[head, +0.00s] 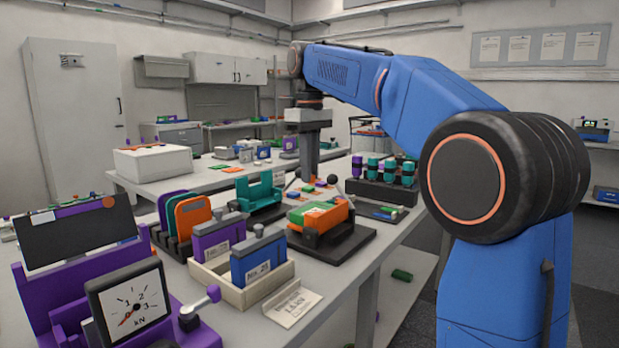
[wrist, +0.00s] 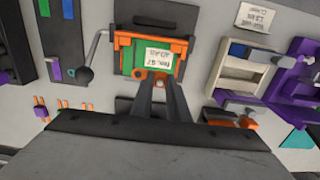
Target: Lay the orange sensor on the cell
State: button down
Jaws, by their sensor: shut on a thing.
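The cell (wrist: 166,62) is a green block with a white label, seated in a fixture with orange end pieces and a dark clamp (wrist: 162,17). In the head view the cell (head: 318,214) sits on a black base near the table's right edge. My gripper (wrist: 158,81) is shut on a small orange piece with holes, which looks like the orange sensor (wrist: 151,75). In the wrist view it overlaps the cell's near edge; I cannot tell whether it touches. In the head view my gripper (head: 308,176) points down behind the fixture, and the sensor is not clear there.
A cream tray (head: 240,283) with blue and purple cells, a rack of coloured plates (head: 180,219) and a purple press with a dial (head: 128,303) crowd the table. Small orange pieces (wrist: 40,107) lie on the tabletop.

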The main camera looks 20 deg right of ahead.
jog(key=shift+f, duration=2.9)
jog(key=shift+f, duration=0.1)
jog(key=shift+f, duration=0.45)
jog(key=shift+f, duration=0.3)
jog(key=c, duration=1.6)
grip_release()
jog(key=shift+c, duration=0.2)
notch_tip(320, 180, up, 12)
